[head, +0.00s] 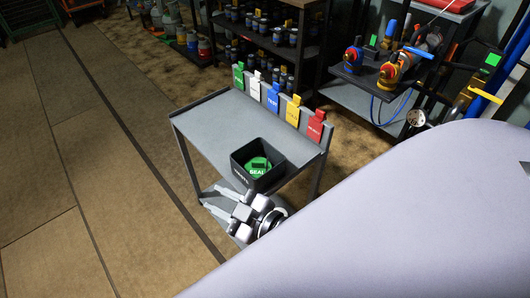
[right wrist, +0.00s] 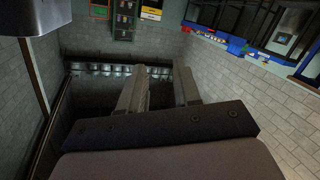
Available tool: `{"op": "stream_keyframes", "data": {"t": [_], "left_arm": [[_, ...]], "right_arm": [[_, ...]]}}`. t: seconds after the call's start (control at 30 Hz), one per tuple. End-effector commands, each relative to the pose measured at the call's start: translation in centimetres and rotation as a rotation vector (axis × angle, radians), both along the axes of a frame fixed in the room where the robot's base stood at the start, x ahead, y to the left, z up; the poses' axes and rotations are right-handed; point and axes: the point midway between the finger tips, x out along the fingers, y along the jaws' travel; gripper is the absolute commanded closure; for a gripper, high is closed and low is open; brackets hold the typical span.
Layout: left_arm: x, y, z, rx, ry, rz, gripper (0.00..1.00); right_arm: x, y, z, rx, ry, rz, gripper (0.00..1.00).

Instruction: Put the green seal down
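The green seal (head: 258,166) is a round green piece with white lettering and a dark raised part on top. It sits inside a small dark open box (head: 245,180) at the front right of a grey cart top (head: 210,126). My right gripper (head: 212,200) is just in front of and below the box, by the cart's front edge, apart from the seal. In the right wrist view its two fingers (right wrist: 160,78) stand apart with nothing between them. The seal is not visible in that view. My left gripper is not in view.
Coloured tags, including a green tag (head: 238,76) and a red tag (head: 315,126), stand along the cart's back edge. Behind is a dark shelf (head: 265,48) of jars. A bench (head: 375,85) with pump-like equipment stands at right. The cart top left of the box is clear.

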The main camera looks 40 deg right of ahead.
Motion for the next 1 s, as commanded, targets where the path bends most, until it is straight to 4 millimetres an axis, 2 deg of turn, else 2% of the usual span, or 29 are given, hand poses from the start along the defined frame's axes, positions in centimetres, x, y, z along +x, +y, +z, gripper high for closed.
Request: {"op": "stream_keyframes", "data": {"t": [0.03, 0.1, 0.2, 0.3, 0.4, 0.67, 0.77, 0.87, 1.0], "left_arm": [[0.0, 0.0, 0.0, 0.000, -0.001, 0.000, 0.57], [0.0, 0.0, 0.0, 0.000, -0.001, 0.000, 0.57], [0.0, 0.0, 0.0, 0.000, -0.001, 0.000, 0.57], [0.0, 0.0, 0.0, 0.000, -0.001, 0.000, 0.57], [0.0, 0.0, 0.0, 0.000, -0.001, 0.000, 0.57], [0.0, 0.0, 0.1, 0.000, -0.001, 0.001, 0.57], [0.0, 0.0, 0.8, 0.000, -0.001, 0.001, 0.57], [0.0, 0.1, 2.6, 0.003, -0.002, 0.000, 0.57], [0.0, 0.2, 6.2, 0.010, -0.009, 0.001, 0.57]], "right_arm": [[-1.8, -1.2, -2.5, 0.060, 0.134, -0.065, 0.68], [-4.1, -2.4, -5.3, 0.129, 0.290, -0.139, 0.68], [-7.1, -3.5, -8.1, 0.200, 0.457, -0.212, 0.68], [-9.0, -4.0, -9.6, 0.241, 0.556, -0.253, 0.68], [-9.8, -4.1, -10.1, 0.258, 0.595, -0.268, 0.68], [-9.8, -4.1, -10.1, 0.258, 0.598, -0.268, 0.68], [-9.8, -4.2, -9.4, 0.257, 0.596, -0.268, 0.68], [-9.9, -4.2, -7.7, 0.253, 0.594, -0.269, 0.68], [-10.0, -4.5, -4.4, 0.246, 0.591, -0.272, 0.68]]}}
